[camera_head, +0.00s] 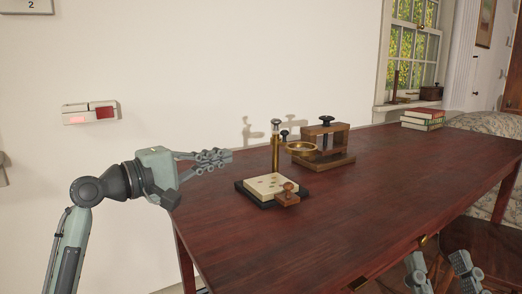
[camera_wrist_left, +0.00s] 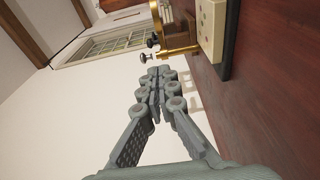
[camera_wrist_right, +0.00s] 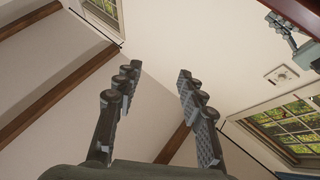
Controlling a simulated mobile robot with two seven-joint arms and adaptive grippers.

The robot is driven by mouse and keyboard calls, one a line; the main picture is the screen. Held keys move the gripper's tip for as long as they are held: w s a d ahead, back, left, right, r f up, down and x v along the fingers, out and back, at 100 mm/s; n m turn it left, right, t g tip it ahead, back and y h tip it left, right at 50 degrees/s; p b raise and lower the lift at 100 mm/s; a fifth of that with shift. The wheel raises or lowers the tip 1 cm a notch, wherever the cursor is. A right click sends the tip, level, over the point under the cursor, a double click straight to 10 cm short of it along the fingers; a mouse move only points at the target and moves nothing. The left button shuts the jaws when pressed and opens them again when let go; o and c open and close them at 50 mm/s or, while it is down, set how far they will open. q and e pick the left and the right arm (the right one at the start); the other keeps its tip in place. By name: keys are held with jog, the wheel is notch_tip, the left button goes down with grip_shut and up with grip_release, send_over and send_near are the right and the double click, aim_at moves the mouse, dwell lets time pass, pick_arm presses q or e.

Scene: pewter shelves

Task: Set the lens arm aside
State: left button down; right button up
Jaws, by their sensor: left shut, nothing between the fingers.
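The lens arm (camera_head: 302,148) is a brass ring that reaches right from an upright brass post (camera_head: 276,155) with a dark knob on top. The post stands on a dark base (camera_head: 245,190) with a cream spotted plate (camera_head: 268,186). A small wooden piece with a knob (camera_head: 287,198) sits at the base's front right corner. In the left wrist view the brass post (camera_wrist_left: 180,51) lies beyond my fingertips. My left gripper (camera_head: 229,156) is shut and empty, left of the post and apart from it. My right gripper (camera_head: 437,259) is open and empty, low beyond the table's front edge.
Several stacked books (camera_head: 422,118) lie at the table's far right end. The red-brown table (camera_head: 390,185) is clear to the right and in front.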

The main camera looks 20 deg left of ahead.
pick_arm(q)
send_near(286, 145)
jog(key=w, duration=0.2)
jog(key=w+a, duration=0.1)
jog(key=w, duration=0.1)
jog(key=shift+w+f+b, duration=0.1)
jog(key=shift+w+b, duration=0.1)
jog(key=shift+b, duration=0.2)
jog(key=shift+w+d, duration=0.25)
jog(key=shift+d, duration=0.95)
jog(key=shift+w+d, duration=0.2)
jog(key=shift+d, duration=0.35)
pick_arm(e)
jog(key=shift+s+d+r+t, duration=0.2)
jog(key=shift+s+r+t, duration=0.15)
jog(key=shift+r+t, duration=0.15)
jog(key=shift+s+d+r+t, duration=0.2)
jog(key=shift+s+r+t, duration=0.2)
jog(key=shift+t, duration=0.1)
jog(key=shift+w+a+y, duration=0.1)
jog(key=shift+w+y, duration=0.05)
jog(key=shift+y, duration=0.15)
